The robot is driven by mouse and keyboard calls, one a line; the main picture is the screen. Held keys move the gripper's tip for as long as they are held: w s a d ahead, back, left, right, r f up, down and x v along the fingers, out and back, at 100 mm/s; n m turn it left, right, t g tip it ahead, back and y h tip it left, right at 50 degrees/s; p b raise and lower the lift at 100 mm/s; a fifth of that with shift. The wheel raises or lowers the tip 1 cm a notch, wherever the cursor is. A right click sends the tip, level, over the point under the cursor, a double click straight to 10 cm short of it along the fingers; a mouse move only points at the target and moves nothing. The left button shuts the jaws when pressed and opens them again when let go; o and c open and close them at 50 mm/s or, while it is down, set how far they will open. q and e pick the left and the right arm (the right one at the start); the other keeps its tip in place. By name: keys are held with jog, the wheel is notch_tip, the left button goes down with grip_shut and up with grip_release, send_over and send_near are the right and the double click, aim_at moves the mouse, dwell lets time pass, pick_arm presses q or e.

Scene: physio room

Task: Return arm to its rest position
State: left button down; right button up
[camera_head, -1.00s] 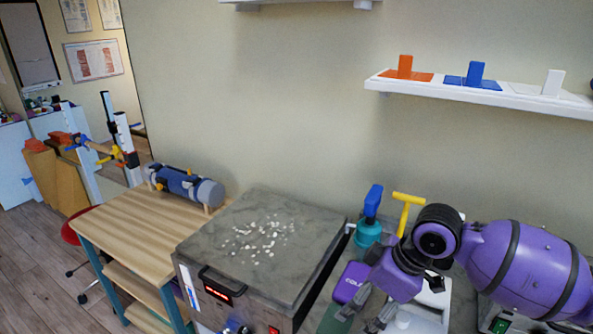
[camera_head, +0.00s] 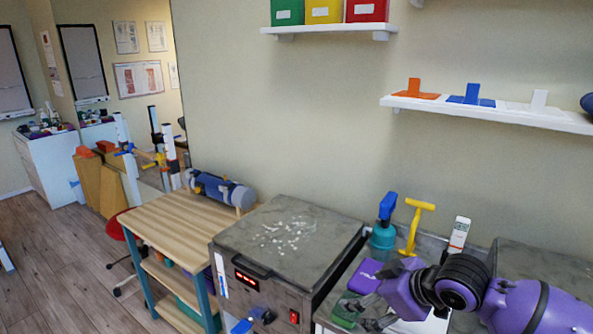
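My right arm, purple with dark bands, comes in from the right edge at the bottom. Its gripper (camera_head: 355,313) points left over the counter beside the metal-sided unit. The two grey fingers look spread apart, and I see nothing held between them. A small green item (camera_head: 345,312) lies beside or under the fingers; whether they touch it I cannot tell. A purple box (camera_head: 362,275) lies just behind the gripper. My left arm and gripper are not in view.
The unit with a grey top (camera_head: 290,240) and white bits stands left of the gripper. A teal-and-blue bottle (camera_head: 384,232), a yellow T-handled item (camera_head: 414,225) and a white handheld device (camera_head: 459,235) stand behind the arm. A wooden table (camera_head: 185,222) is further left. A wall shelf (camera_head: 500,113) hangs above.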

jog(key=s+f+m+t+h, duration=0.1)
jog(key=s+f+m+t, duration=0.15)
jog(key=s+f, duration=0.45)
jog(key=s+f+m+t, duration=0.2)
jog(key=s+f+m, duration=0.1)
jog(key=f, duration=0.7)
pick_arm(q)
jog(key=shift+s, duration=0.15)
pick_arm(e)
jog(key=s+d+f+m+g+h, duration=0.1)
jog(key=s+f+m, duration=0.1)
jog(key=s+f, duration=0.5)
jog(key=s+d+f+m+g+h, duration=0.2)
jog(key=s+f, duration=0.5)
jog(key=s, duration=0.8)
jog(key=shift+s+m+h, duration=0.3)
jog(key=shift+m, duration=0.05)
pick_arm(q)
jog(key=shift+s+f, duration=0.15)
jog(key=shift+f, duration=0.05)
